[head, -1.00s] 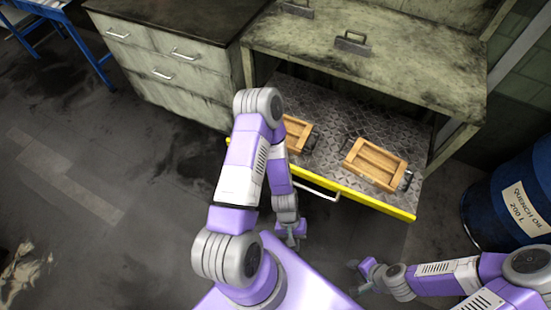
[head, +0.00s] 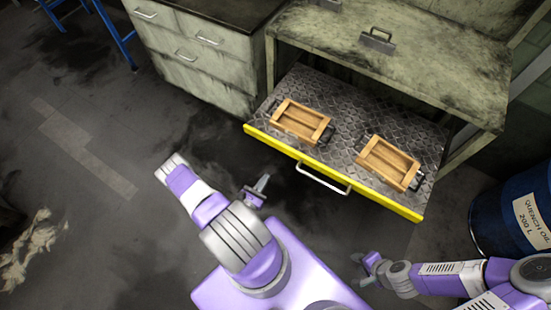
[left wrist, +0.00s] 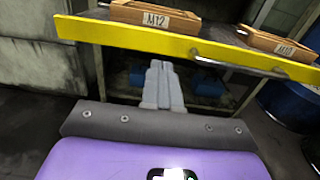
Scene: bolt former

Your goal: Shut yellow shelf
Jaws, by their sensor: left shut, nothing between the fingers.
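The yellow shelf (head: 390,205) is a metal tread-plate drawer with a yellow front edge and a silver handle (head: 323,180). It is pulled out from under the grey-green cabinet top. In the left wrist view its yellow edge (left wrist: 140,38) crosses the top of the picture. My left gripper (head: 262,185) is shut and empty, in front of the shelf and apart from it, left of the handle. In the left wrist view its fingertips (left wrist: 160,66) lie just below the yellow edge. My right gripper (head: 360,268) is low at right, away from the shelf; its jaws are too small to read.
Two wooden trays (head: 278,119) (head: 366,160) rest on the shelf; the left wrist view shows labels M12 and M10. A blue oil drum (head: 490,215) stands at right. A drawer cabinet (head: 205,75) stands at left. The floor before the shelf is clear.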

